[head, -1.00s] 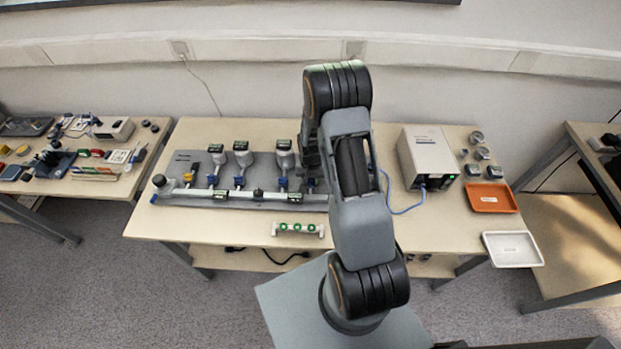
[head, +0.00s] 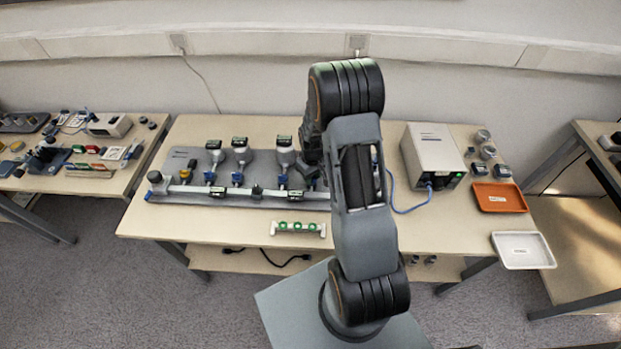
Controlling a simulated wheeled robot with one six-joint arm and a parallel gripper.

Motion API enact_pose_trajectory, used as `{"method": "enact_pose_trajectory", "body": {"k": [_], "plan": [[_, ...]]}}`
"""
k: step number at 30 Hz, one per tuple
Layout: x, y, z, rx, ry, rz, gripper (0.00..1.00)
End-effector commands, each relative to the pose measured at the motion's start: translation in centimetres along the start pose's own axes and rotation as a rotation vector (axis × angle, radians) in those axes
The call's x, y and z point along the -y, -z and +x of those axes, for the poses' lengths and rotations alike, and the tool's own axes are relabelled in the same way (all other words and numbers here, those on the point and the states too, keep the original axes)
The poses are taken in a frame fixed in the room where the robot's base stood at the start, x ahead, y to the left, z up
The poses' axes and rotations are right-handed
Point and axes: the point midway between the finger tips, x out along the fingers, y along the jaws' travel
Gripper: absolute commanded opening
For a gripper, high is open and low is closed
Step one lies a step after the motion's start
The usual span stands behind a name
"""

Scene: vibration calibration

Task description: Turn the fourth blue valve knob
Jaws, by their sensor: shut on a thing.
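A grey manifold board (head: 180,160) lies on the middle table, with a white pipe and a row of gauges along it. Blue valve knobs show at the pipe: the first (head: 210,177), the second (head: 237,178) and the third (head: 282,181). The fourth blue knob (head: 312,183) is mostly hidden beside my arm. My gripper (head: 313,172) points down at this fourth knob and is shut on it. My wrist and forearm cover much of the fingers and the right end of the board, so the knob's angle cannot be read.
A white box (head: 433,155) with a blue cable stands right of my arm. An orange tray (head: 500,197) and a white tray (head: 523,250) lie at the table's right. A strip with green round parts (head: 298,228) lies near the front edge. Bare table lies left of it.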

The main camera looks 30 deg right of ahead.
Motion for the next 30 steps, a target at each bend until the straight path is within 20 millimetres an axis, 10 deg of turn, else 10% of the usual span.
{"method": "enact_pose_trajectory", "body": {"k": [30], "plan": [[-0.51,0.22,-0.03,-0.003,-0.006,-0.793,0.09]]}}
